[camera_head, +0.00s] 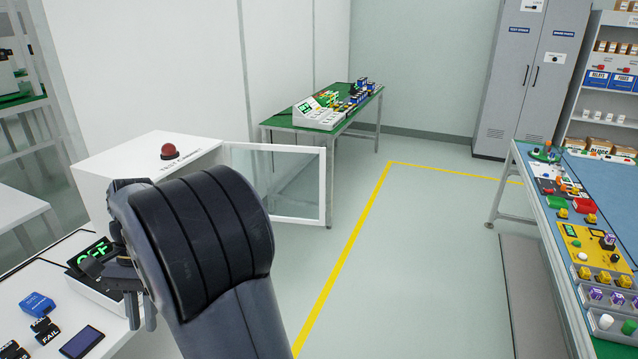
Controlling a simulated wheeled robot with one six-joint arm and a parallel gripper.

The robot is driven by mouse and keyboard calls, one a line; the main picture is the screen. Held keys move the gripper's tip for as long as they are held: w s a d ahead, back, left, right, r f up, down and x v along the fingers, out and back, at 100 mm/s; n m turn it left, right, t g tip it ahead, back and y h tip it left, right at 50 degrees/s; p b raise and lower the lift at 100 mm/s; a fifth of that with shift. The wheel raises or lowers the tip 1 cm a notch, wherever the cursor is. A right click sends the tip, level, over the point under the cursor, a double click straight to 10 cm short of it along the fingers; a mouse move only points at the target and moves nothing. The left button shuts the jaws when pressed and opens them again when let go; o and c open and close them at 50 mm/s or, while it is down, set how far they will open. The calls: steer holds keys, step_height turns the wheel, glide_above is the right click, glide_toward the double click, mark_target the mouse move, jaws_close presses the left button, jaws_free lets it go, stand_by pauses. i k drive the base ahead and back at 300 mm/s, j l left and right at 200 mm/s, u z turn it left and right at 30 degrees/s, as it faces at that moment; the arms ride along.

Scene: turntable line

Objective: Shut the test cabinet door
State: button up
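The test cabinet (128,153) is a white box at the left with a red dome button (169,151) on top. Its door (322,185), a white frame with a clear pane, stands open and swung out to the right over the floor. My arm covers much of the cabinet's front and right side. My gripper (142,318) points down in front of the cabinet, over the white bench, left of the door and apart from it. Two finger ends show close together, and I cannot tell how wide they are apart. I see nothing held between them.
A device with a green display (95,252), a blue box (37,304) and a dark flat panel (82,341) lie on the white bench. A green-topped table (283,122) stands behind the door. The floor right of the door is clear to the blue-topped bench (571,219).

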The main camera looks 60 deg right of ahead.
mark_target(227, 145)
steer(key=l+z, duration=0.1)
steer(key=z, duration=0.3)
steer(key=l+z, duration=0.1)
steer(key=z, duration=0.35)
steer(key=i+z, duration=0.1)
steer(key=z, duration=0.3)
steer(key=l+z, duration=0.1)
steer(key=z, duration=0.3)
steer(key=i+l+z, duration=0.1)
steer(key=z, duration=0.2)
steer(key=i+z, duration=0.25)
steer(key=i+u, duration=0.4)
steer(key=i, duration=0.2)
steer(key=i+l+u, duration=0.25)
steer(key=i+u, duration=0.15)
steer(key=i, duration=0.2)
